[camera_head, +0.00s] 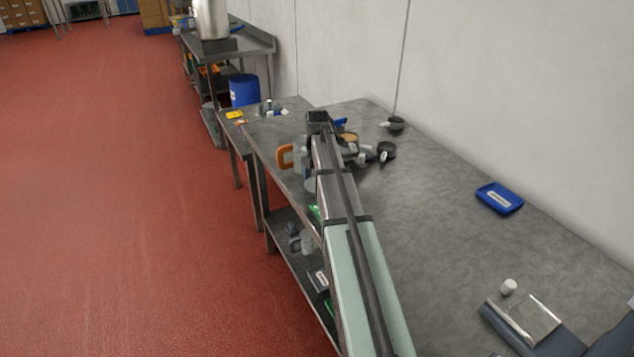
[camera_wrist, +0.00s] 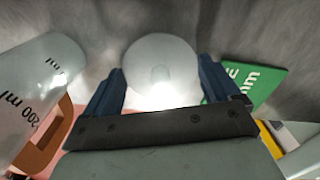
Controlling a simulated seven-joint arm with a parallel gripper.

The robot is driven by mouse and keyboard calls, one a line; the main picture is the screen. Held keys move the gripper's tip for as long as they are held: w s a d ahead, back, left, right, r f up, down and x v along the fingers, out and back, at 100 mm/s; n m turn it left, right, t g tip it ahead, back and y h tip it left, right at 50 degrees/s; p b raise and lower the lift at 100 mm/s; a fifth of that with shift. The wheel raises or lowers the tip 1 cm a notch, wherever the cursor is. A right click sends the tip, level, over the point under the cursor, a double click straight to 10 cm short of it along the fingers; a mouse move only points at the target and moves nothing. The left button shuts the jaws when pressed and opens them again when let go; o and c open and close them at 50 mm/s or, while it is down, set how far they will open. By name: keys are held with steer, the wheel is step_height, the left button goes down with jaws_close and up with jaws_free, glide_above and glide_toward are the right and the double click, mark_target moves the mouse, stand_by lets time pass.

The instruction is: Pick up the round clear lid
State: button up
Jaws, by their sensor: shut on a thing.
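The round clear lid (camera_wrist: 158,58) is a pale, see-through disc in the wrist view, with a bright glare on its near side. My gripper (camera_wrist: 160,76) has its two dark blue fingers on either side of the lid and is shut on it. The lid's near edge is hidden behind the dark bar of the gripper. Grey surface shows beyond the lid; I cannot tell whether the lid touches it. In the head view my arm covers the gripper area, and I cannot make out the lid there.
A clear jug marked 200 ml (camera_wrist: 40,85) with an orange handle (camera_head: 285,157) is close on the left. A green card (camera_wrist: 248,82) lies close on the right. Dark cups (camera_head: 386,151) and a blue tray (camera_head: 498,197) are on the steel table (camera_head: 440,220); its middle is free.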

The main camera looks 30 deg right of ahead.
step_height(320, 180, up, 8)
steer(key=shift+f, duration=0.15)
steer(key=shift+d+r, duration=0.2)
steer(key=shift+r, duration=0.4)
steer(key=w+d+r+m, duration=0.3)
steer(key=w+d+m, duration=0.2)
steer(key=d, duration=0.4)
steer(key=w+d+r+m, duration=0.4)
steer(key=w+d+m, duration=0.1)
steer(key=d+m, duration=0.2)
steer(key=shift+w+d+r, duration=0.25)
steer(key=shift+w+d, duration=0.1)
steer(key=shift+d, duration=0.5)
steer(key=shift+f, duration=0.1)
steer(key=shift+f, duration=3.4)
steer(key=shift+f, duration=0.55)
